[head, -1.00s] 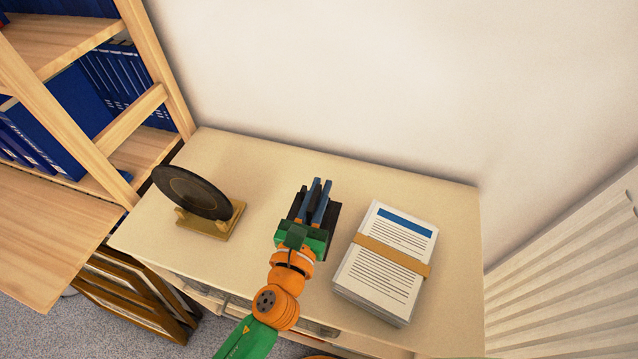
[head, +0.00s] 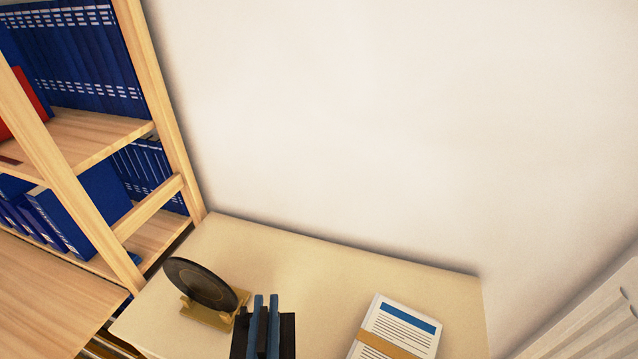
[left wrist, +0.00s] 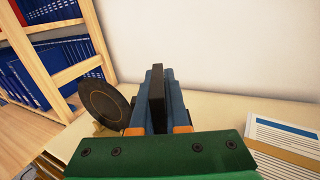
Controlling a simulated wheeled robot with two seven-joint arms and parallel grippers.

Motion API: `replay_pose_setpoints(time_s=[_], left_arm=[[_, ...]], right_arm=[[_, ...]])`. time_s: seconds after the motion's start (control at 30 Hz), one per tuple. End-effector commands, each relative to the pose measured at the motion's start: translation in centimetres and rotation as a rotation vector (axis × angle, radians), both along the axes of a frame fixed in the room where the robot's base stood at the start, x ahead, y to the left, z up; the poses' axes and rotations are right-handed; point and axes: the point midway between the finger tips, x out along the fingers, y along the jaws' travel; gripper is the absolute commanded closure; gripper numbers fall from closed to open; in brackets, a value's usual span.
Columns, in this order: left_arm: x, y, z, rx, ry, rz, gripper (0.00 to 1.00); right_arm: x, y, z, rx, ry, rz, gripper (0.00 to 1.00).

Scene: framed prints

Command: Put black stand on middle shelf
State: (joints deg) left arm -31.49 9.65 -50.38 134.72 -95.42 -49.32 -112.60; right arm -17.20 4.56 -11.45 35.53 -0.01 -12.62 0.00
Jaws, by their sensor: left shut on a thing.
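The black stand (head: 287,335) is dark and partly hidden by my left gripper and the bottom picture edge. My left gripper (head: 265,301) has blue fingers shut on the stand's upright part, near the bottom of the head view. In the left wrist view, the black upright (left wrist: 157,82) shows between the fingers of the left gripper (left wrist: 158,75). A wooden shelf unit stands at the left. One of its boards (head: 88,138) has free front space below blue binders. I cannot tell whether this is the middle shelf. My right gripper is not in view.
A dark round plate (head: 200,284) on a golden holder (head: 208,314) stands just left of my gripper on the pale cabinet top (head: 330,265). A strapped paper stack (head: 400,325) lies right. Binders (head: 85,205) fill much of the lower shelf. A slanted wooden post (head: 65,170) edges the shelf unit.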

Motion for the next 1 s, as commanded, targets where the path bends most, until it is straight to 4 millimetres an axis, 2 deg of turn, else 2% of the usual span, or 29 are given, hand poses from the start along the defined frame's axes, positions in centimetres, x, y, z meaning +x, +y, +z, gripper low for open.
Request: replay_pose_setpoints(time_s=[0.03, 0.13, 0.2, 0.3, 1.0], left_arm=[[0.2, 1.7, 0.4, -0.004, -0.005, 0.09, 1.0], [0.0, 5.1, 1.0, -0.014, -0.005, 0.269, 1.0], [-0.4, 6.7, 1.1, -0.023, -0.004, 0.358, 1.0], [-0.8, 7.8, 1.1, -0.033, 0.003, 0.421, 1.0], [-0.8, 7.9, 1.2, -0.032, 0.001, 0.425, 1.0]], right_arm=[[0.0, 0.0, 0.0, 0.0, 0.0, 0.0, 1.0], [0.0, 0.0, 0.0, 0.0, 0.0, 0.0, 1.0], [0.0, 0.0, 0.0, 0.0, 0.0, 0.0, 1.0], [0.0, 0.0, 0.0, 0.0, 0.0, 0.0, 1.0], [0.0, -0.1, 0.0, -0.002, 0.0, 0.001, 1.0]])
